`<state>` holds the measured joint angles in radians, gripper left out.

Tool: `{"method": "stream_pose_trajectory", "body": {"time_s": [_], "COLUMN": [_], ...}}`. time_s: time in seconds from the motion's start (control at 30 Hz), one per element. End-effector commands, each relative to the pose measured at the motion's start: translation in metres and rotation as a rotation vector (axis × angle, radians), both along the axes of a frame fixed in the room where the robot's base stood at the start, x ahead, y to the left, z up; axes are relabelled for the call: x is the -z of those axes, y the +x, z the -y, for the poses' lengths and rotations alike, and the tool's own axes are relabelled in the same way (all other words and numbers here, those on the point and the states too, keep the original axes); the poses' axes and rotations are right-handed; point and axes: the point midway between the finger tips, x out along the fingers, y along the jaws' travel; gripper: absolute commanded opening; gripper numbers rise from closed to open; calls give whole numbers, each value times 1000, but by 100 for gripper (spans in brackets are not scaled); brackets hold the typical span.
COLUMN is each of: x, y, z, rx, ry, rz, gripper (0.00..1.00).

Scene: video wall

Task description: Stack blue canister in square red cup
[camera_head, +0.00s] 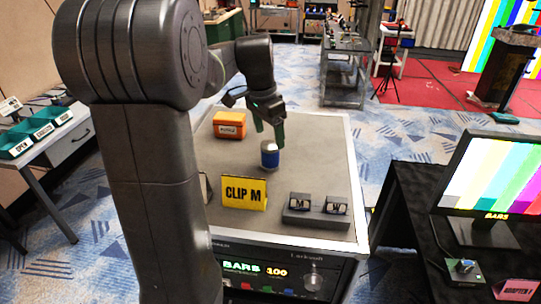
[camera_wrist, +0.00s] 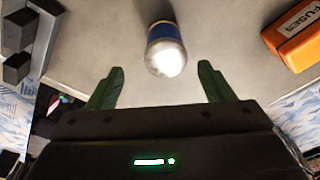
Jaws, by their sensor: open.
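The blue canister (camera_head: 270,157), with a pale top and a blue body, stands upright on the grey tabletop. In the wrist view the canister (camera_wrist: 165,48) lies just beyond and between the green fingertips, its pale end nearest. My gripper (camera_head: 268,128) is open and empty, pointing down above and close to the canister. In the wrist view the two fingers of my gripper (camera_wrist: 162,72) are spread apart with no contact visible. I cannot make out a square red cup in either view; my arm hides part of the table's left side.
An orange fuses box (camera_head: 229,124) sits behind and left of the canister. A yellow CLIP M sign (camera_head: 244,193) and a dark block with M and W labels (camera_head: 316,209) stand nearer the front edge. The right side of the grey table (camera_head: 325,150) is clear.

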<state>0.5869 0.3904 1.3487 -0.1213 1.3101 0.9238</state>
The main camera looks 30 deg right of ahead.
Motion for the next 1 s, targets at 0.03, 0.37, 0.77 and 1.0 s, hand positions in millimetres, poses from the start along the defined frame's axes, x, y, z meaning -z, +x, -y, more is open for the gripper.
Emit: {"method": "stream_pose_trajectory", "body": {"time_s": [0.03, 0.37, 0.77, 1.0], "x": [2, 44, 53, 53], "y": [0, 5, 6, 6], "z": [1, 9, 10, 10], "rx": [1, 1, 1, 0], "ry": [0, 2, 0, 0], "rz": [-1, -3, 0, 0], "gripper": [75, 75, 63, 19]}}
